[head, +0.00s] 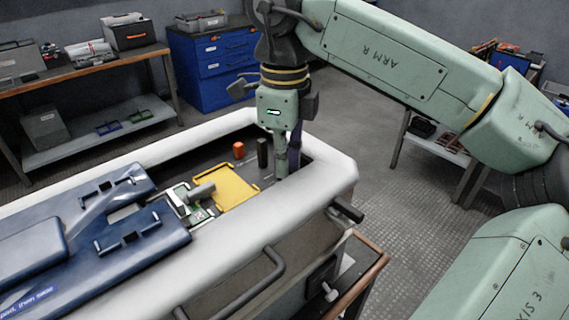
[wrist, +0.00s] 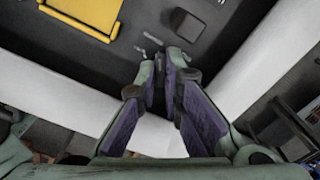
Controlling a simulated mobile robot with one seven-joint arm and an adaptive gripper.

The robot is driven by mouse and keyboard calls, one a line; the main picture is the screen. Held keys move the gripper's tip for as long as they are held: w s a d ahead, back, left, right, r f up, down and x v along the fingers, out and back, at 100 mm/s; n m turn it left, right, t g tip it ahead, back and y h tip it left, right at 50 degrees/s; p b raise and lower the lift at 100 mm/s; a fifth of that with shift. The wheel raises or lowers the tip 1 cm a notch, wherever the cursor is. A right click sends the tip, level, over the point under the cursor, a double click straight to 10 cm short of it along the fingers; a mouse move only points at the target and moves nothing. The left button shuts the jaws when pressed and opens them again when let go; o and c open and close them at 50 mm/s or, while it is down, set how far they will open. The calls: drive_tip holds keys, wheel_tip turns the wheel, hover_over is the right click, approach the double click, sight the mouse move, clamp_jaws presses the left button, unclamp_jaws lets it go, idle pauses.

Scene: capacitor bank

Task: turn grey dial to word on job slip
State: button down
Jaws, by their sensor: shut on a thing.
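My gripper (head: 283,168) points down inside the near right corner of the white-rimmed cabinet (head: 330,172). In the wrist view its fingers (wrist: 160,82) come together at the tips, around something dark that I cannot make out. A grey cylindrical part (head: 201,191), perhaps the grey dial, stands over a small pale and green unit (head: 186,200) to the left of my gripper, apart from it. No word can be read there. I cannot pick out a job slip.
A yellow plate (head: 228,187) lies on the cabinet floor and also shows in the wrist view (wrist: 92,12). An orange cylinder (head: 238,150) and a black cylinder (head: 262,153) stand behind it. A blue cover (head: 150,235) lies over the cabinet's left part.

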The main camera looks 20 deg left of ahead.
drive_tip(key=shift+m, duration=0.6)
drive_tip(key=c, duration=1.7)
unclamp_jaws()
drive_tip(key=shift+r, duration=0.1)
wheel_tip(320, 180, up, 7)
drive_tip(key=shift+r, duration=0.15)
